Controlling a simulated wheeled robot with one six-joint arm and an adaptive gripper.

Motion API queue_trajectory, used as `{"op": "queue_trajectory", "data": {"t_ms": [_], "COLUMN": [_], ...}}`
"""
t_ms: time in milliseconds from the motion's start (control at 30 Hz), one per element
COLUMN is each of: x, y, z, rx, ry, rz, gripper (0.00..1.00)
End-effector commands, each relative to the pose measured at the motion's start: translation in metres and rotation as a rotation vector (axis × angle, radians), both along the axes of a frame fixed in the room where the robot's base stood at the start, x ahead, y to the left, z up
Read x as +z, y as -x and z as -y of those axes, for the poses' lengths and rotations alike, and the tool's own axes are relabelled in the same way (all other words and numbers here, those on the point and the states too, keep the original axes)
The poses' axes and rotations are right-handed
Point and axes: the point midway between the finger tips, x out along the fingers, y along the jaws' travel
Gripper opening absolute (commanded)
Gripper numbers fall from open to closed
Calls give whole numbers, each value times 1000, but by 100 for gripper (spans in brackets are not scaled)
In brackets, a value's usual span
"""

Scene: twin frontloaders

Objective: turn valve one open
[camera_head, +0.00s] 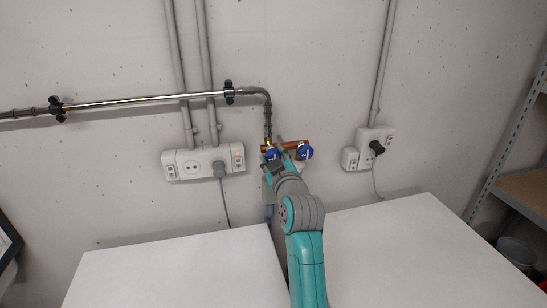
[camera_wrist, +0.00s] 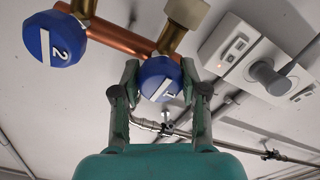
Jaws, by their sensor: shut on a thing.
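Valve one is a round blue knob (camera_wrist: 160,80) marked with a white 1 and a white bar. It sits on a copper pipe in the wrist view. My gripper (camera_wrist: 160,68) has one finger on each side of this knob and is shut on it. In the head view the same blue knob (camera_head: 272,154) is the left of two, partly covered by my gripper (camera_head: 275,164). Valve two (camera_wrist: 54,38), a blue knob marked 2, is to the left in the wrist view and clear of my fingers. It is on the right in the head view (camera_head: 305,152).
A white socket box (camera_head: 203,162) with a plugged-in cable is on the wall left of the valves. Another socket box (camera_head: 368,148) is to the right. Two white-topped machines (camera_head: 170,265) (camera_head: 410,250) stand below, with a narrow gap between them. Metal shelving (camera_head: 500,150) is at far right.

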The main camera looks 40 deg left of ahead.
Motion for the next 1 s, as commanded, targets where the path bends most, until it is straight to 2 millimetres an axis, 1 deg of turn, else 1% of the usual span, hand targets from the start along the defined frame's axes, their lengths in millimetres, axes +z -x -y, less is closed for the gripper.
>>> {"op": "queue_trajectory", "data": {"t_ms": [300,767,800,867,900,1000], "x": [-1,-1,-1,-1,-1,0], "y": [0,0,0,0,0,0], "z": [0,0,0,0,0,0], "rx": [0,0,0,0,0,0], "ry": [59,66,66,66,66,66], "rz": [68,76,76,76,75,75], "gripper": [8,8,51,66,69,69]}}
